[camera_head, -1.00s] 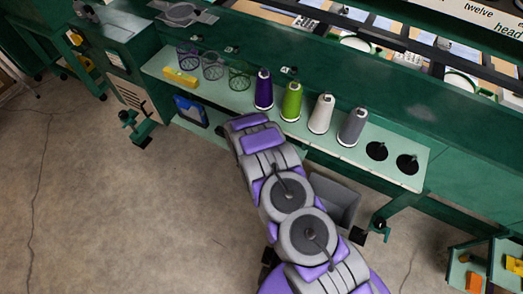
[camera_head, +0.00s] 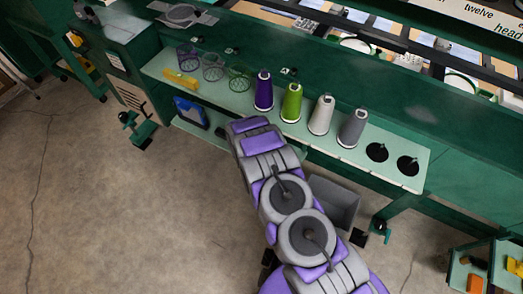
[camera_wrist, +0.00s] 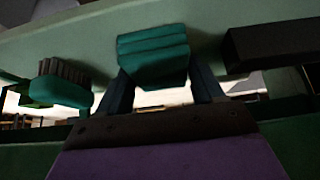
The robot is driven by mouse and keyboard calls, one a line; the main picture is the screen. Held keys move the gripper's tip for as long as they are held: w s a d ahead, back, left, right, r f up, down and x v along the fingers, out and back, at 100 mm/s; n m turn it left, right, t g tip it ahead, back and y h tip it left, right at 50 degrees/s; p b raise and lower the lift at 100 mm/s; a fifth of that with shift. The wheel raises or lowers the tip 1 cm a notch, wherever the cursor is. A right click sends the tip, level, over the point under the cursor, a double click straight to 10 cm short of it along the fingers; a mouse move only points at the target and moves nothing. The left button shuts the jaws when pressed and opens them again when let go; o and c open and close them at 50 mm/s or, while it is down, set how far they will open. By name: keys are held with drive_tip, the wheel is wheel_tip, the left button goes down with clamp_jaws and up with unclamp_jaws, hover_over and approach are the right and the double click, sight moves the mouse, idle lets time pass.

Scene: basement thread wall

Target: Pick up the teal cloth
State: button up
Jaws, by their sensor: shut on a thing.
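The teal cloth (camera_wrist: 152,48) is a folded, layered bundle at the top middle of the wrist view. My gripper (camera_wrist: 160,80) has one dark finger on each side of the cloth's lower part and is shut on it. A pale green shelf surface lies behind the cloth; I cannot tell whether the cloth still touches it. In the head view my arm reaches toward the shelf under the green bench and hides both the gripper and the cloth.
A teal brush (camera_wrist: 60,88) is left of the gripper and a dark block (camera_wrist: 270,45) is right of it. Above in the head view, thread cones, including a purple one (camera_head: 263,90), stand on the ledge (camera_head: 220,95). A grey bin (camera_head: 334,203) is beside my arm.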

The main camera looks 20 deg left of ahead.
drive_tip(key=shift+r, duration=0.1)
drive_tip(key=shift+r+p, duration=0.3)
drive_tip(key=shift+r, duration=0.3)
wheel_tip(320, 180, up, 3)
drive_tip(key=shift+f+p, duration=0.2)
drive_tip(key=shift+p, duration=0.3)
drive_tip(key=s+d, duration=0.2)
drive_tip(key=s, duration=0.2)
drive_tip(key=s+d, duration=0.3)
drive_tip(key=s, duration=0.2)
drive_tip(key=s+d+r+p, duration=0.1)
drive_tip(key=s+d, duration=0.2)
drive_tip(key=s, duration=0.1)
drive_tip(key=shift+s+d, duration=0.15)
drive_tip(key=shift+s, duration=0.2)
drive_tip(key=o, duration=0.5)
drive_tip(key=c, duration=0.4)
drive_tip(key=shift+s, duration=0.15)
drive_tip(key=shift+c, duration=0.2)
